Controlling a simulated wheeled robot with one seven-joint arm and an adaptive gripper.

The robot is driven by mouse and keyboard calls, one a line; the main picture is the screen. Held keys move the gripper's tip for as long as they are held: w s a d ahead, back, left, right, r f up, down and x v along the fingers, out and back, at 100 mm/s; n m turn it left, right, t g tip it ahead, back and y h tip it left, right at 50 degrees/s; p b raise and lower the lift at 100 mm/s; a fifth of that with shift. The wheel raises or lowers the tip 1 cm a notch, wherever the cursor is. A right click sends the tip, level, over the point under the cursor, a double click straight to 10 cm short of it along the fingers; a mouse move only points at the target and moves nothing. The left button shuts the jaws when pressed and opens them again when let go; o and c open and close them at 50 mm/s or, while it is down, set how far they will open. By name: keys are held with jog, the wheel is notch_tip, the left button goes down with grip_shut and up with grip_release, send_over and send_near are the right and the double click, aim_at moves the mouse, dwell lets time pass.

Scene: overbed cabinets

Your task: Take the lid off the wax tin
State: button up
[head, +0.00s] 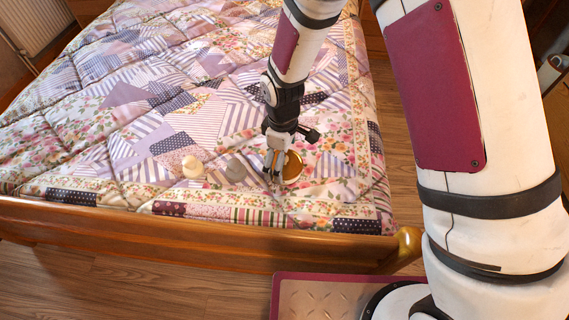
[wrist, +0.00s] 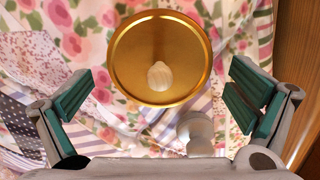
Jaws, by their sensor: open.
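The wax tin shows as a round gold disc with a pale rim (head: 293,166) on the quilt near the bed's foot. In the wrist view its round gold lid (wrist: 160,35) fills the top middle, with a small white ridged knob (wrist: 160,76) near its centre. The tin's side is hidden below the lid in the wrist view. My gripper (head: 275,172) is at the tin's left side in the head view, pointing down and partly covering it. In the wrist view the teal-padded fingers stand wide apart, one on each side, with nothing between them held.
A pale stacked-looking object (wrist: 195,130) sits below the lid in the wrist view. The wooden footboard (head: 180,232) runs along the near edge.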

jog(key=shift+r, duration=0.1)
jog(key=c, duration=1.4)
jog(key=shift+o, duration=0.2)
